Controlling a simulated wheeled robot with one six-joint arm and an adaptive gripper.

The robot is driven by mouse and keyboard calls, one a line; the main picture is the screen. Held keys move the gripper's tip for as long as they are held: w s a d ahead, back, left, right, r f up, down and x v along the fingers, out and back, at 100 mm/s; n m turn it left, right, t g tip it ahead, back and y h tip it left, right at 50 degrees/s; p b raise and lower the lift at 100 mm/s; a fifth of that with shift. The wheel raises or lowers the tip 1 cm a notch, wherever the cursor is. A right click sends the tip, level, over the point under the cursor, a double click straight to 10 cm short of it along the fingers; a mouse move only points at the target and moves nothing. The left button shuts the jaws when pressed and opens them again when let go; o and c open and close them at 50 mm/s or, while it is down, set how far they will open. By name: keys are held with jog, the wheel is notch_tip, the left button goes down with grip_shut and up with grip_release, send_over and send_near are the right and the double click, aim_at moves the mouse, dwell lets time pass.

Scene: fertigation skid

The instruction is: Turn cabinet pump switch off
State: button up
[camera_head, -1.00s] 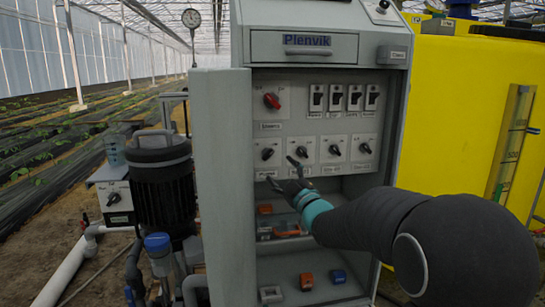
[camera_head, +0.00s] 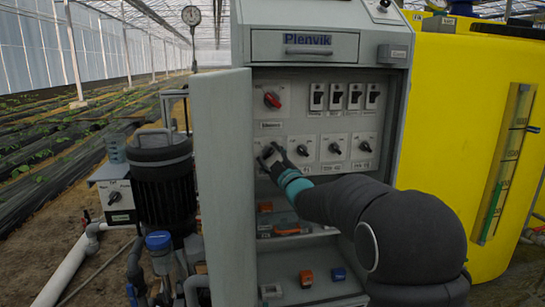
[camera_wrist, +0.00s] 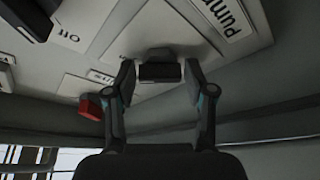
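The open cabinet (camera_head: 203,130) has a light panel with a row of black rotary switches. My gripper (camera_head: 268,155) is at the leftmost switch of the lower row and mostly hides it in the head view. In the wrist view, a black switch knob (camera_wrist: 160,72) sits between the two fingertips of my gripper (camera_wrist: 159,78). A plate lettered "Pump" (camera_wrist: 222,15) is beside this knob. The fingers are spread on either side, with narrow gaps seeming to show; contact is hard to judge. The knob's exact setting is unclear.
A red rotary switch (camera_head: 272,100) is above, and it shows in the wrist view (camera_wrist: 90,107). More black knobs (camera_head: 334,148) are to the right, below several rocker switches (camera_head: 336,97). The cabinet door (camera_head: 222,190) stands open at left. A yellow tank (camera_head: 450,120) is at right.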

jog(key=shift+d, duration=0.1)
jog(key=c, duration=0.6)
jog(key=shift+d, duration=0.1)
